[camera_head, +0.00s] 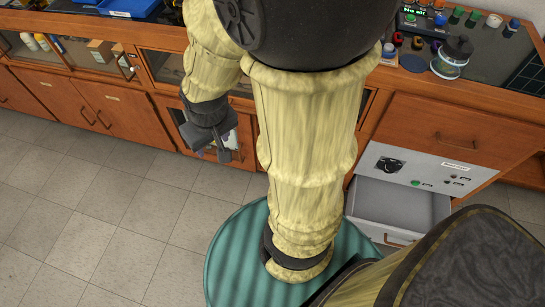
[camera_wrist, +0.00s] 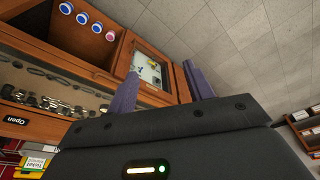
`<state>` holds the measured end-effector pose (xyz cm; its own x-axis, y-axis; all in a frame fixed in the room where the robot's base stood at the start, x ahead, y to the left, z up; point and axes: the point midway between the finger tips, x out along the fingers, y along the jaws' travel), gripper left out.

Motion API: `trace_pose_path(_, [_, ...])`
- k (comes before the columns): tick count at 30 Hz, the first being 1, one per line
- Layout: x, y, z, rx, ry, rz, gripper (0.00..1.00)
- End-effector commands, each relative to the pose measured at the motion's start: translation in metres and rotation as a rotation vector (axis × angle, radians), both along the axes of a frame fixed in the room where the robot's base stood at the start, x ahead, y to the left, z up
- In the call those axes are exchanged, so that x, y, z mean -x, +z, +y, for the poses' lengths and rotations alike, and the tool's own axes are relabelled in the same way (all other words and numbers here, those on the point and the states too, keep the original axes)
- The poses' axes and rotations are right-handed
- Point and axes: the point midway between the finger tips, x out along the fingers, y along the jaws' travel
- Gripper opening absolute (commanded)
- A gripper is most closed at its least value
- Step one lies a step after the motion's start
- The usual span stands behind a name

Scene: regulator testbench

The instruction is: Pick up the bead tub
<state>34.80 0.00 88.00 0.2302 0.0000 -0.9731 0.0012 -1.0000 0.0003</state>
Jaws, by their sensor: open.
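A clear round tub with a dark lid (camera_head: 451,58) stands on the counter at the upper right of the head view. It looks like the bead tub, but its contents are too small to make out. My gripper (camera_head: 228,154) hangs at the left of the head view, in front of the wooden cabinet fronts and well away from the tub. In the wrist view my gripper (camera_wrist: 160,82) has its two purple fingers spread apart with nothing between them. The tub is not seen in the wrist view.
Small coloured jars and bottles (camera_head: 416,43) stand around the tub on the counter (camera_head: 390,83). A grey drawer (camera_head: 400,205) is pulled out below a control panel (camera_head: 425,168). A blue bin (camera_head: 130,8) sits at the upper left. Tiled floor (camera_head: 90,220) at the left is clear.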

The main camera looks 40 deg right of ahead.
Motion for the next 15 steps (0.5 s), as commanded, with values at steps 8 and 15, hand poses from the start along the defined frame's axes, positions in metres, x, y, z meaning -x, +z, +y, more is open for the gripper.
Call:
trace_pose_path(8, [-0.03,-0.058,-0.008,0.022,0.066,0.002,0.79])
trace_pose_path(15, [-0.075,-0.159,-0.033,0.117,0.197,-0.003,0.79])
